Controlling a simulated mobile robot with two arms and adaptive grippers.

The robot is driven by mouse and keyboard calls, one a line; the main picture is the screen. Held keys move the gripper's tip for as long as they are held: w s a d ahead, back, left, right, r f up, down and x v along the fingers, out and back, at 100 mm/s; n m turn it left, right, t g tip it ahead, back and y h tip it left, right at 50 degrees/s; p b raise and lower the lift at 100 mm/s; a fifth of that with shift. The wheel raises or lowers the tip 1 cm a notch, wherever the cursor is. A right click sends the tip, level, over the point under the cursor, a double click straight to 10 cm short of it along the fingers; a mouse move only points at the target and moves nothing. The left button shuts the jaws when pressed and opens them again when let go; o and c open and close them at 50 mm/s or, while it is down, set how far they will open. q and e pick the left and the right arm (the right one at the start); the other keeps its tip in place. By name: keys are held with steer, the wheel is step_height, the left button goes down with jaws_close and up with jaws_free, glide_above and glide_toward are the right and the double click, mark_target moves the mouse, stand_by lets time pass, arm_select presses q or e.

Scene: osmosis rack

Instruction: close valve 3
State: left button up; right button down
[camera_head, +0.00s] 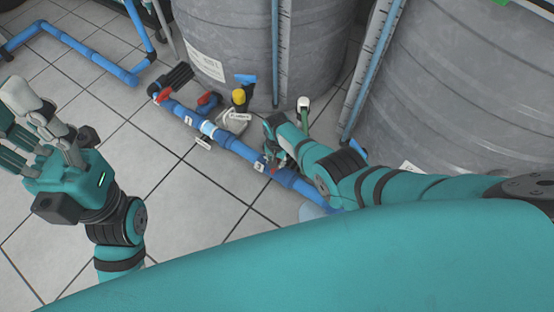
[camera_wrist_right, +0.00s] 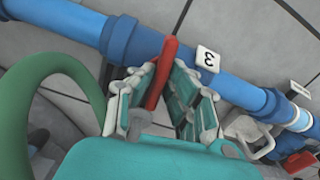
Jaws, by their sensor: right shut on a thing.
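Valve 3 sits on the blue pipe, marked by a white tag with a 3 (camera_wrist_right: 207,59); the tag also shows in the head view (camera_head: 259,167). Its red handle (camera_wrist_right: 168,55) points roughly across the pipe in the right wrist view. My right gripper (camera_wrist_right: 160,88) has its fingers on both sides of this handle and is shut on it. In the head view the right gripper (camera_head: 279,148) reaches down to the pipe and hides most of the handle. My left gripper (camera_head: 30,125) is open and empty over the floor at the left.
The blue pipe (camera_head: 240,149) runs diagonally along the floor, with other red handles (camera_head: 164,95) (camera_head: 207,99) and a yellow one (camera_head: 238,97). Large grey tanks (camera_head: 245,45) (camera_head: 455,90) stand behind. A green hose (camera_wrist_right: 55,62) curves beside the right gripper.

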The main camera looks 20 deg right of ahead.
steer(key=shift+m, duration=0.6)
steer(key=c, duration=1.3)
jaws_free()
steer(key=shift+c, duration=0.2)
steer(key=shift+r, duration=0.15)
step_height(320, 180, up, 12)
